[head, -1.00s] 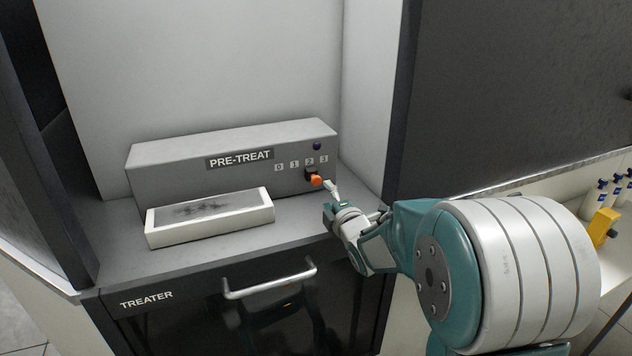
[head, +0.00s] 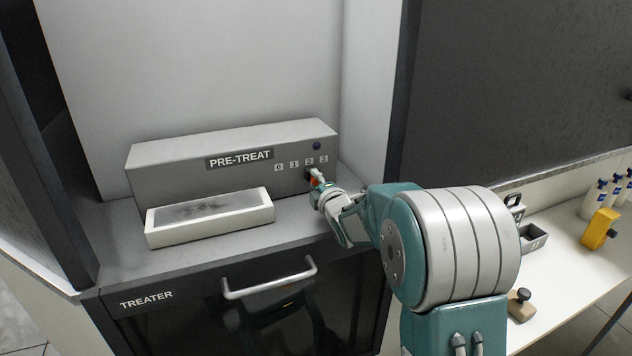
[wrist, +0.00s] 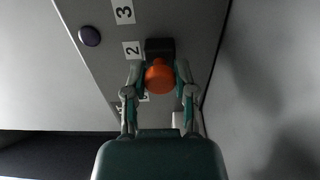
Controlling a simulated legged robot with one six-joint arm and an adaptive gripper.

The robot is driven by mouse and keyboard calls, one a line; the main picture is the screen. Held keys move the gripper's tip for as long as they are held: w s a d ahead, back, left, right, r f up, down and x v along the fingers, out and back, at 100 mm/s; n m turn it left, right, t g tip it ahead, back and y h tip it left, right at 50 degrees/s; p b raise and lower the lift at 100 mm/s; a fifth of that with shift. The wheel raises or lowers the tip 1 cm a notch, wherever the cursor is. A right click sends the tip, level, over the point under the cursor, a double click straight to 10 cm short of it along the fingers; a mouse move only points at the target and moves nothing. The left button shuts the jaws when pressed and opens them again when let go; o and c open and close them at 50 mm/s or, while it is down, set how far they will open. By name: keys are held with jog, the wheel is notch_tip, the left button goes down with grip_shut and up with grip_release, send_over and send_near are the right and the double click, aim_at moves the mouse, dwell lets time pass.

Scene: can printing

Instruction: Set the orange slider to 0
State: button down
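The orange slider knob (wrist: 159,77) sits on a dark base beside the label 2 (wrist: 132,50) in the wrist view. In the head view the orange slider (head: 312,175) is partly hidden behind my gripper (head: 316,186), below the 2 on the grey PRE-TREAT box. The label 0 (head: 278,168) is at the left end of the scale. My gripper (wrist: 160,72) has one finger on each side of the knob in the wrist view. The fingers stand apart, close to the knob; firm contact cannot be made out.
A white-rimmed tray (head: 260,208) stands in front of the box's left part. The TREATER door handle (head: 268,287) is below. A side wall (head: 368,90) rises right of the box. A dark round button (head: 316,146) is above the scale.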

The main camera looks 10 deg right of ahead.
aim_at(277, 179)
jog(key=a, duration=0.2)
jog(key=s+a, duration=0.1)
jog(key=a, duration=0.5)
jog(key=shift+s+a+f, duration=0.2)
jog(key=shift+d, duration=0.15)
jog(key=c, duration=0.5)
grip_release()
jog(key=shift+c, duration=0.2)
jog(key=shift+o, duration=0.7)
jog(key=shift+a, duration=0.3)
jog(key=shift+d+r, duration=0.1)
